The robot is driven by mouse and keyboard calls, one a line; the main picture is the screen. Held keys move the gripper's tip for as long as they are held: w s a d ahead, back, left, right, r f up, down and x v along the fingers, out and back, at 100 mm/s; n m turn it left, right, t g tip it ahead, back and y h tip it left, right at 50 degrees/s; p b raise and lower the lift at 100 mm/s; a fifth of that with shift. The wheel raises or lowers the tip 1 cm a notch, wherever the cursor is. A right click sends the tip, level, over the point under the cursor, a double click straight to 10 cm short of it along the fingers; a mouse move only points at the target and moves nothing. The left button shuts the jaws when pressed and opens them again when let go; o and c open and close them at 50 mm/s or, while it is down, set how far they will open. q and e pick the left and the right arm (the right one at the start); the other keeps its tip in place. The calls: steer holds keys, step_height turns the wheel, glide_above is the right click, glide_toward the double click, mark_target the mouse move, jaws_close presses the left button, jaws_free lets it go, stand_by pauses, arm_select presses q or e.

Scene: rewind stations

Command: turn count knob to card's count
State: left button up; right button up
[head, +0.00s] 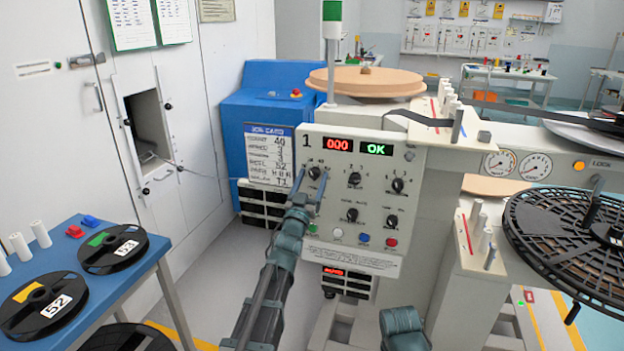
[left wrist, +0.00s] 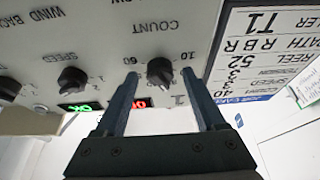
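The dark count knob (head: 314,173) is at the upper left of the grey panel (head: 350,185) marked 1. In the left wrist view the knob (left wrist: 160,72) shows upside down under the word COUNT, with 60 and 10 readable beside it. I cannot clearly tell where its pointer aims. My left gripper (head: 312,171) is open, its fingers reaching to either side of the knob; it also shows in the left wrist view (left wrist: 160,76). Contact is not visible. The card (head: 268,155) left of the panel reads count 40, and shows too in the left wrist view (left wrist: 262,50).
The displays show red 000 (head: 337,145) and green OK (head: 376,149). Other knobs (head: 355,179) and coloured buttons (head: 363,238) share the panel. A blue table (head: 133,284) with reels stands at left, and a large dark reel (head: 570,240) at right.

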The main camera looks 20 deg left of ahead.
arm_select(q)
jaws_close()
steer(key=shift+m, duration=0.4)
steer(key=m+h, duration=0.1)
steer(key=m, duration=0.1)
steer(key=m+h, duration=0.2)
steer(key=m, duration=0.1)
steer(key=shift+a+r+g+p, duration=0.1)
steer(key=shift+a+g+p, duration=0.05)
steer(key=shift+g+p, duration=0.2)
steer(key=shift+m+g+h+p, duration=0.45)
steer(key=shift+m+h, duration=0.25)
steer(key=shift+m, duration=0.9)
steer(key=shift+m+g+h+p, duration=0.4)
steer(key=shift+m+h, duration=0.3)
steer(key=shift+m, duration=1.2)
steer(key=shift+o, duration=0.2)
jaws_free()
